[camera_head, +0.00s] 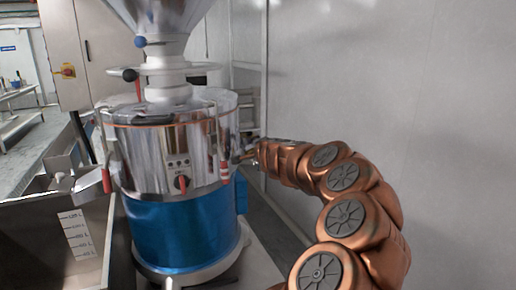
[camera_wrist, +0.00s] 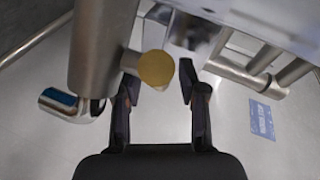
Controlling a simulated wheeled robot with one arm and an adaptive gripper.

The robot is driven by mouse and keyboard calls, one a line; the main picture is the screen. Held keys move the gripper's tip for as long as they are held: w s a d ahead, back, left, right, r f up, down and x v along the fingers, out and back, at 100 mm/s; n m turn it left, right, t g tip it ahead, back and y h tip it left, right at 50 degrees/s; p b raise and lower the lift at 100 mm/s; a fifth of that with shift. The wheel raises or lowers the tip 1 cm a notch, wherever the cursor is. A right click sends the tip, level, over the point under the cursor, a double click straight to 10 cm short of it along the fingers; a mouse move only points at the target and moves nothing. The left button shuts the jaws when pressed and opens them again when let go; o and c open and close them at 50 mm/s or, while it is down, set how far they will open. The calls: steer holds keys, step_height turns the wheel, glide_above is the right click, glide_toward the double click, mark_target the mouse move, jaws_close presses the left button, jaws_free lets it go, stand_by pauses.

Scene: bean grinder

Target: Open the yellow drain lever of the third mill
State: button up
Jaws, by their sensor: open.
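The mill (camera_head: 185,155) stands upright in the head view, with a steel drum, a blue base and a hopper on top. In the wrist view, the yellow round end of the drain lever (camera_wrist: 155,69) shows beside a steel pipe (camera_wrist: 98,45). My gripper (camera_wrist: 158,85) is open, with one dark finger on each side of the yellow end, which lies nearer the left finger. I cannot tell whether either finger touches it. In the head view my gripper's fingers are hard to make out at the mill's right side, and the lever cannot be made out there.
A steel tank (camera_head: 60,235) with a printed scale stands left of the mill. A grey wall (camera_head: 400,70) runs along the right. More steel pipes (camera_wrist: 255,68) and a blue label (camera_wrist: 262,121) show at the right in the wrist view.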

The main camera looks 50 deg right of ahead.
steer(key=v, duration=1.2)
steer(key=shift+c, duration=0.3)
